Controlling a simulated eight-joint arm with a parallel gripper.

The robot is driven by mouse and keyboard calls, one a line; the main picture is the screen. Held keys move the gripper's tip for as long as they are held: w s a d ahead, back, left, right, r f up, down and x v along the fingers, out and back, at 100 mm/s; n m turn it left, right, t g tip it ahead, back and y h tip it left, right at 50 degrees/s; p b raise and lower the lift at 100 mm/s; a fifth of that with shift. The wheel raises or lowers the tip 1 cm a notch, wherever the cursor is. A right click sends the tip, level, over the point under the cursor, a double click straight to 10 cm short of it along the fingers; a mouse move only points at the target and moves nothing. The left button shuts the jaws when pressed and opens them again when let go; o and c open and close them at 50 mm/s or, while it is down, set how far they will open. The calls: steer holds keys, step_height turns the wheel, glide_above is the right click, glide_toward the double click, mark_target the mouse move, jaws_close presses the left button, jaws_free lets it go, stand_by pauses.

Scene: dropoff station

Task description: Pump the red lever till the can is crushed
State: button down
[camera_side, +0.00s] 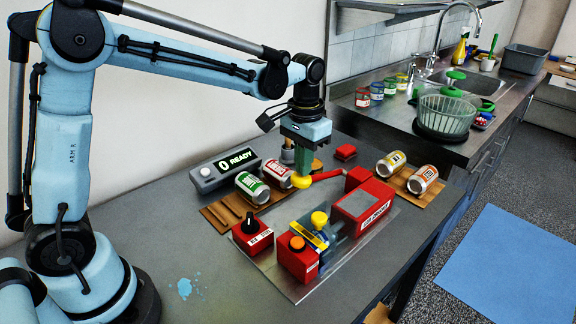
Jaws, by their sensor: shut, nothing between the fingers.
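The red lever (327,175) reaches left from the back of the red can crusher (362,203) and ends in a yellow ball knob (302,181). Green-labelled (252,187) and red-labelled (278,173) cans lie on a wooden rack (219,214) at left.
A display (238,160) reads "0 READY". Red boxes with a black dial (251,228) and an orange button (297,244) stand in front. Two cans (391,164) lie on a wooden rack at right. A small red block (345,152) is behind.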

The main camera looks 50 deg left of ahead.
mark_target(301, 180)
steer(key=shift+s+f, duration=0.2)
steer(key=shift+f, duration=0.7)
steer(key=shift+s+f, duration=0.15)
steer(key=shift+f, duration=1.2)
steer(key=shift+f, duration=1.1)
steer(key=shift+w+r, duration=0.15)
steer(key=shift+r, duration=1.1)
steer(key=shift+w+r, duration=0.2)
steer(key=shift+r, duration=1.1)
steer(key=shift+w+r, duration=0.15)
steer(key=shift+r, duration=1.1)
